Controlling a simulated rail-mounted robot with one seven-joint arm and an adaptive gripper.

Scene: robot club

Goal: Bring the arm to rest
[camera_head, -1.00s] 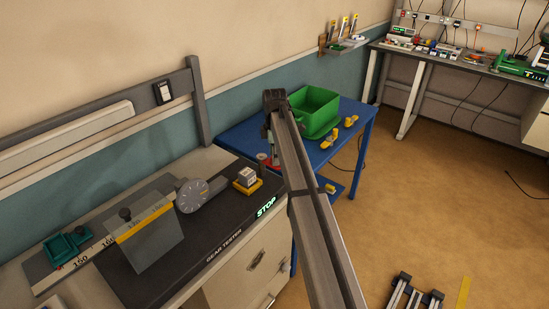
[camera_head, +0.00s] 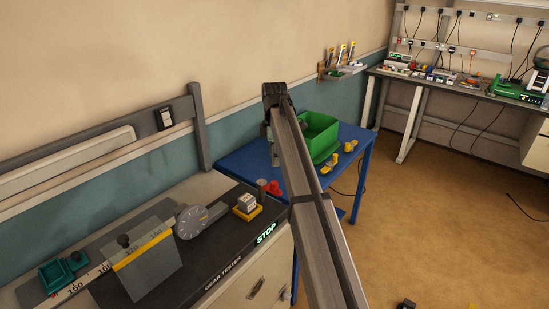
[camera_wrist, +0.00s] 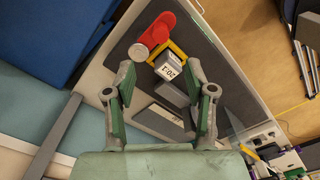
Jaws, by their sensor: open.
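My arm (camera_head: 318,205) reaches from the bottom of the head view to above the gap between the bench and the blue table. My gripper (camera_wrist: 160,68) is open in the wrist view, its two green-and-grey fingers spread apart with nothing held. Beyond the fingers are a white numbered block (camera_wrist: 170,68) in a yellow holder (camera_wrist: 179,49), a grey cylinder (camera_wrist: 138,52) and a red piece (camera_wrist: 160,28). In the head view the gripper is mostly hidden behind my arm.
A green bin (camera_head: 322,138) and yellow pieces (camera_head: 349,146) are on the blue table (camera_head: 235,160). The brown floor (camera_head: 440,210) at right is largely clear.

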